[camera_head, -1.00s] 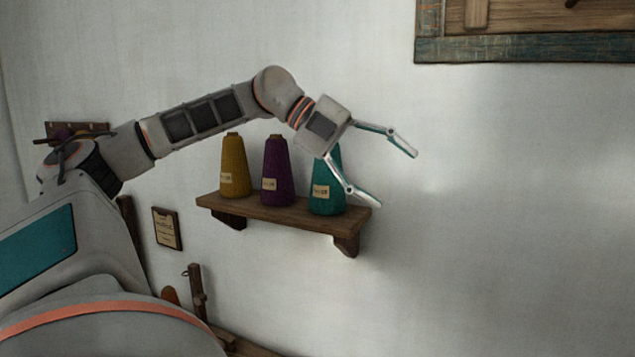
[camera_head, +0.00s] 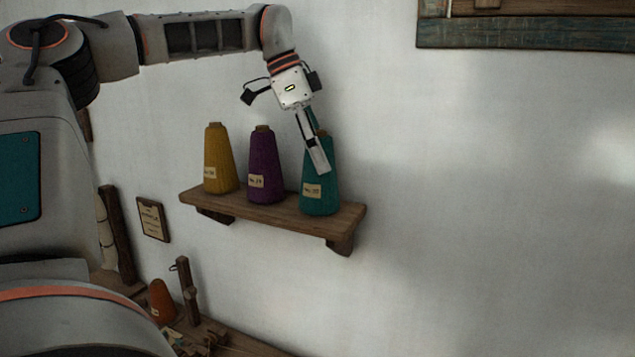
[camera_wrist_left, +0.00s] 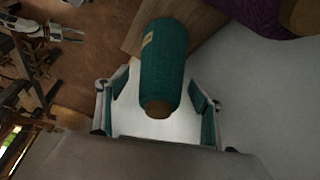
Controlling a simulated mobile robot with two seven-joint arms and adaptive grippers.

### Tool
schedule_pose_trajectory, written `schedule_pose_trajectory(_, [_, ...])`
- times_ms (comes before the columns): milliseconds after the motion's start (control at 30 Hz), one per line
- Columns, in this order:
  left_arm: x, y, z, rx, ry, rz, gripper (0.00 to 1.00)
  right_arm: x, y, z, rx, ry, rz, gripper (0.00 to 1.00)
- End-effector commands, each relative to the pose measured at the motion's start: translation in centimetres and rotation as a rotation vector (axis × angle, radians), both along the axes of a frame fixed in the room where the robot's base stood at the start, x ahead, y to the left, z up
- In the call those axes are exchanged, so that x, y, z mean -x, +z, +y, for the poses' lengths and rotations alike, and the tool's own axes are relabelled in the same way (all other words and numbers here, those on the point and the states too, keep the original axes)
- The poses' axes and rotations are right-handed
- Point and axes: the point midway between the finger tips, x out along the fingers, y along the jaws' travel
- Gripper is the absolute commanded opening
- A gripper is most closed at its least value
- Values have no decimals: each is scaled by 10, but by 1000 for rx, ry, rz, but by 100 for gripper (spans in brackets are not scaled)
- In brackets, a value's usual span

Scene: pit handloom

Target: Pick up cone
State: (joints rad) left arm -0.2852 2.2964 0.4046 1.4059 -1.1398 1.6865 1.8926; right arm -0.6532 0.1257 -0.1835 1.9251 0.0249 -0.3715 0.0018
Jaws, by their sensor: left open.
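A teal cone (camera_head: 319,185) with a cream label stands upright at the right end of a wall shelf (camera_head: 272,206). My left gripper (camera_head: 314,150) is open and points down at this cone from above, with one finger in front of its upper part in the head view. In the left wrist view the teal cone (camera_wrist_left: 163,65) shows with its brown tip toward the palm, between the two spread fingers. A purple cone (camera_head: 264,165) and a mustard cone (camera_head: 219,160) stand to its left. A pale gripper-like shape (camera_wrist_left: 58,32), possibly my right gripper, is small and unclear in the left wrist view.
An orange cone (camera_head: 162,301) and wooden parts sit low at the left. A small framed tag (camera_head: 153,219) hangs on the wall. A wooden frame (camera_head: 530,32) is at the upper right. The wall right of the shelf is clear.

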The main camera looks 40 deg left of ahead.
Motion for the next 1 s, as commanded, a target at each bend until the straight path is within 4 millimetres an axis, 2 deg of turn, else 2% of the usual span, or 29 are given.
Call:
schedule_pose_trajectory(200, [-7, -30, -8, 2, -3, 2, 66, 3, 0, -4, 5, -8, 13, 45])
schedule_pose_trajectory(300, [-9, -38, -11, 1, -3, 0, 66, 4, -1, -5, 6, -10, 15, 45])
schedule_pose_trajectory(600, [-11, -42, -12, 1, -1, -2, 66, 3, -1, -6, 7, -12, 15, 45])
schedule_pose_trajectory(767, [-11, -42, -12, 1, -1, -1, 25, 3, -1, -6, 7, -12, 15, 45])
schedule_pose_trajectory(800, [-11, -42, -12, 1, -1, -1, 20, 3, -1, -6, 7, -12, 15, 45])
schedule_pose_trajectory(1000, [-11, -41, -12, 0, -1, -3, 20, 3, -1, -6, 7, -12, 15, 45])
